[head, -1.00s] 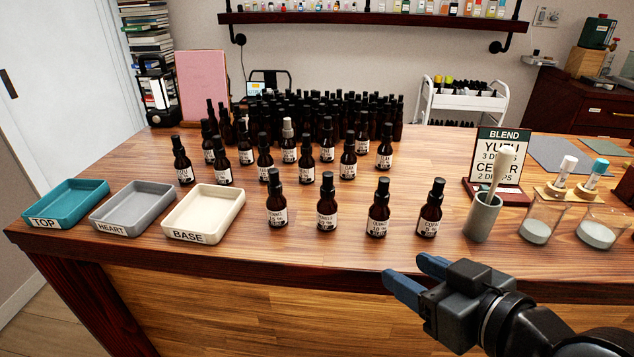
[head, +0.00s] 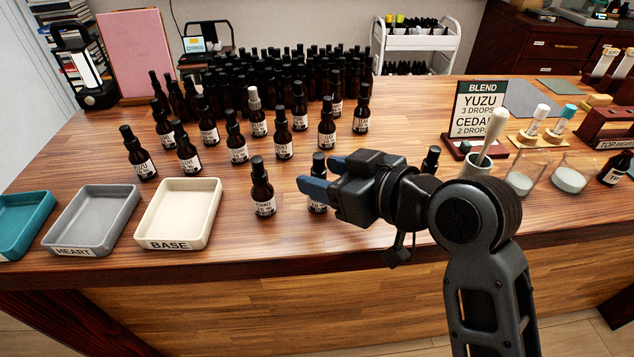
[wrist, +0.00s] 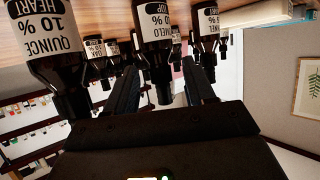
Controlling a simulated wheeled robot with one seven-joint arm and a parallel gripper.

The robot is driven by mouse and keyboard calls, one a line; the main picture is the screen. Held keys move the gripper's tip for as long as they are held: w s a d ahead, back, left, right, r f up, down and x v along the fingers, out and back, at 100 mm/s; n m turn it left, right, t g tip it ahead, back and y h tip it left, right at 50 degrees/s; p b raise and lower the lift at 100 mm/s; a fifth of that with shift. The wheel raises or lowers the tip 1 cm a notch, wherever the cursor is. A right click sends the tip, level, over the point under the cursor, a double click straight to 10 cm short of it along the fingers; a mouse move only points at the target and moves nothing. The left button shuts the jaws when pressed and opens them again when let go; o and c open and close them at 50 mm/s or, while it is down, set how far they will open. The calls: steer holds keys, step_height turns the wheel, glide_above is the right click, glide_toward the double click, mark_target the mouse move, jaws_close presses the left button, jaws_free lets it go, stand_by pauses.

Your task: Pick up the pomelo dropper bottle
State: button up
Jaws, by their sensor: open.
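The pomelo dropper bottle (head: 317,207) is brown glass with a black cap and white label. It stands upright in the front row, second from left, partly hidden by my gripper in the head view. My gripper (head: 316,172) is open, its blue fingers at that bottle's upper part. In the wrist view, which is upside down, the pomelo bottle (wrist: 157,45) appears between the two fingers, its label reading "MELO" and "TOP". I cannot tell how deep it sits between them. Neither finger visibly grips it.
A quince bottle (wrist: 55,45) and a bottle ending "NEL" (wrist: 207,25) flank it closely. More bottles stand behind (head: 283,140). The base tray (head: 146,240) is left; the mortar-like cup with a pestle (head: 477,163) and glass beakers are right. The table's front strip is clear.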

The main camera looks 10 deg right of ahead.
steer(key=shift+x, duration=1.9)
steer(key=shift+r, duration=0.1)
steer(key=shift+c, duration=0.4)
jaws_close()
